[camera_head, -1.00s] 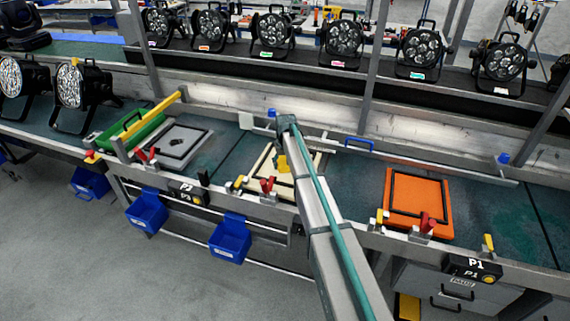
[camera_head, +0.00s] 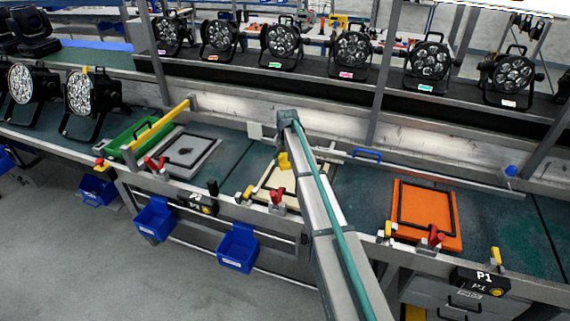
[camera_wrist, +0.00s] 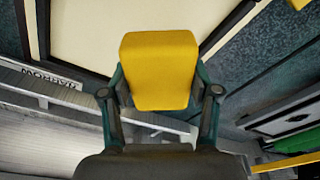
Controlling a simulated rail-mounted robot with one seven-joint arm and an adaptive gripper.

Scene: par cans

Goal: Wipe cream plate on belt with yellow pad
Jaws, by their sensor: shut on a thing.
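The cream plate (camera_head: 268,186) lies on the belt with a black frame line on it, left of the orange plate, and is partly hidden by my arm. It fills the upper part of the wrist view (camera_wrist: 88,32). My gripper (camera_wrist: 160,82) is shut on the yellow pad (camera_wrist: 160,65), with one finger on each side. The pad also shows in the head view (camera_head: 284,161), over the back part of the cream plate. In the wrist view it overlaps the plate's dark edge. I cannot tell whether pad and plate touch.
A red-handled clamp (camera_head: 277,197) stands at the plate's front edge. An orange plate (camera_head: 427,212) lies right, a grey plate (camera_head: 187,152) and green tray (camera_head: 138,135) left. A blue handle (camera_head: 367,154) is behind. Several stage lights stand on the rear shelf.

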